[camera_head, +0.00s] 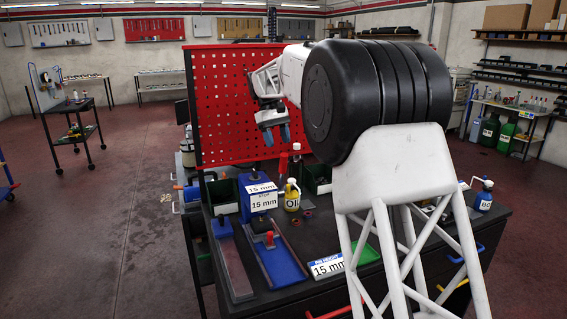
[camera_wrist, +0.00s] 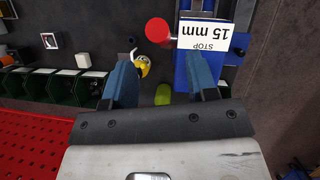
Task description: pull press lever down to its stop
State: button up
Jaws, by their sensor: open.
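The blue press (camera_head: 258,200) stands on the dark bench and carries white 15 mm labels. In the wrist view its blue body (camera_wrist: 190,75) and a label reading STOP 15 mm (camera_wrist: 204,38) show at the upper right. A red knob (camera_wrist: 158,30), apparently the lever's end, sits left of that label. In the head view a red upright piece (camera_head: 284,162) beside the press seems to be the same knob. My gripper (camera_head: 272,130) is open and empty above it. In the wrist view the gap between my blue fingers (camera_wrist: 160,66) lies just below the knob, apart from it.
A yellow oil bottle (camera_head: 292,195) stands right of the press; it shows between my fingers in the wrist view (camera_wrist: 142,66). A red perforated panel (camera_head: 225,105) rises behind. Green bins (camera_head: 222,192) line the back. A blue plate (camera_head: 275,258) lies in front.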

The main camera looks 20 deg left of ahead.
aim_at(284, 161)
jog(key=shift+f, duration=0.1)
jog(key=shift+x, duration=3.85)
jog(key=shift+d, duration=0.1)
grip_shut()
